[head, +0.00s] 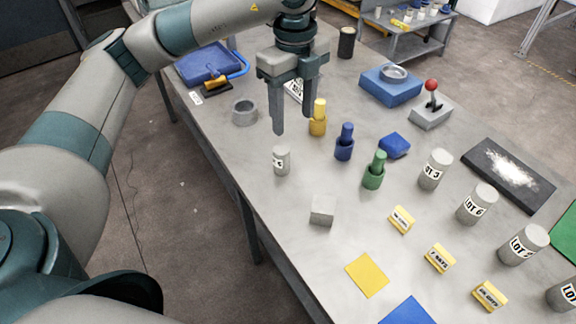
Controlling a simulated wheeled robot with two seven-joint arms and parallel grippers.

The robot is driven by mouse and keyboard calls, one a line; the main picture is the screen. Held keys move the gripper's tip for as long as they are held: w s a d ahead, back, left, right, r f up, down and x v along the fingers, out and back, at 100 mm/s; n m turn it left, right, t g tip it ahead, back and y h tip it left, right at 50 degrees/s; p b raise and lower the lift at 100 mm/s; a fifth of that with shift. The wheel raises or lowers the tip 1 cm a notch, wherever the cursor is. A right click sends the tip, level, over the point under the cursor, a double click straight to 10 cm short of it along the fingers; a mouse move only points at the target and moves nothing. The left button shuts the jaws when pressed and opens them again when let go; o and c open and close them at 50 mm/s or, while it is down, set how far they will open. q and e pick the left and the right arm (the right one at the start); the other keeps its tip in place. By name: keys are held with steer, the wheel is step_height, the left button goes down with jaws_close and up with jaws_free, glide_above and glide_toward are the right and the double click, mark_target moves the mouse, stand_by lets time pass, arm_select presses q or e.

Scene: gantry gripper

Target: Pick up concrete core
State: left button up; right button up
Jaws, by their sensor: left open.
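A small grey concrete core (281,161) with a dark-marked label stands upright on the grey table (255,200), near its left edge. Larger grey concrete cores stand in a row at the right, among them the LOT 3 core (435,169), the LOT 6 core (477,204) and the LOT 5 core (523,244). Which one the task means I cannot tell. My left gripper (292,124) points down with its fingers apart and empty. In the picture it is just above the small core, not visibly touching it. My right gripper is not in view.
Yellow (318,122), blue (344,145) and green (374,172) knobbed pieces stand right of the small core. A grey ring (244,112) and a grey cube (322,211) are nearby. A red-knobbed lever box (431,109) stands farther back. Clear tabletop lies around the small core.

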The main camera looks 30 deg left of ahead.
arm_select(q)
steer(key=a+n, duration=0.2)
steer(key=w+a+r, duration=0.1)
steer(key=shift+r+n, duration=0.1)
steer(key=shift+n, duration=0.3)
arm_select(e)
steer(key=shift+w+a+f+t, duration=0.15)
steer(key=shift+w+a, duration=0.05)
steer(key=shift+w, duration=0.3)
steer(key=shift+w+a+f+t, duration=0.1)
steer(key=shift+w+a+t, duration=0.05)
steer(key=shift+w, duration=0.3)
arm_select(q)
glide_above(282, 147)
step_height(282, 147, down, 8)
steer(key=shift+s+f+p, duration=0.1)
steer(key=shift+f+p, duration=0.05)
steer(key=shift+p, duration=0.25)
step_height(282, 147, down, 4)
steer(key=shift+r+p, duration=0.15)
steer(key=shift+p, duration=0.25)
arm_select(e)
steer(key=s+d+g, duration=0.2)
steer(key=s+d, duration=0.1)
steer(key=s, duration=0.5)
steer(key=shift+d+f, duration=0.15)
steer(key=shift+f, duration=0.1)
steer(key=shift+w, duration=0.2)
